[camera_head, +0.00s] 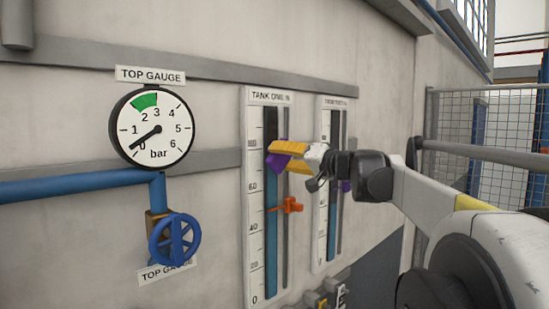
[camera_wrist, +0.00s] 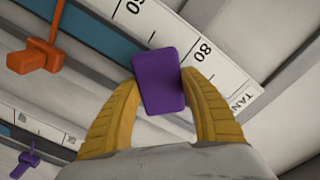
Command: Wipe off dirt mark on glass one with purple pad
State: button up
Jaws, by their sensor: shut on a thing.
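My gripper (camera_head: 277,156) has two yellow fingers and is shut on the purple pad (camera_wrist: 158,82), a small rounded block held between the fingertips. In the head view the purple pad (camera_head: 276,163) is in front of glass one (camera_head: 271,235), the upright gauge tube labelled TANK ONE, above the 60 mark. In the wrist view the pad overlaps the scale edge and the tube near 80. I cannot tell whether the pad touches the glass. No dirt mark shows; the pad and fingers hide part of the glass.
An orange pointer (camera_head: 287,206) sticks out on glass one below my gripper. A second gauge (camera_head: 321,235) with a purple pointer (camera_head: 345,186) stands to the right. A round dial (camera_head: 153,128) and a blue valve wheel (camera_head: 174,239) are on the wall at left.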

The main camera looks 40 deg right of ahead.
aim_at(272, 110)
jog(key=shift+w+a, duration=0.15)
jog(key=shift+w, duration=0.9)
jog(key=shift+r, duration=0.1)
jog(key=shift+s+r+p, duration=0.1)
jog(key=shift+r+p, duration=1.25)
jog(key=shift+r, duration=0.3)
jog(key=shift+w+r+p, duration=0.2)
jog(key=shift+r+p, duration=1.9)
jog(key=shift+r, duration=0.9)
jog(key=shift+r+p, duration=0.4)
jog(key=shift+r, duration=1.25)
jog(key=shift+f+b, duration=4.1)
jog(key=shift+f, duration=2.3)
jog(key=shift+r+p, duration=4.25)
jog(key=shift+r, duration=2.2)
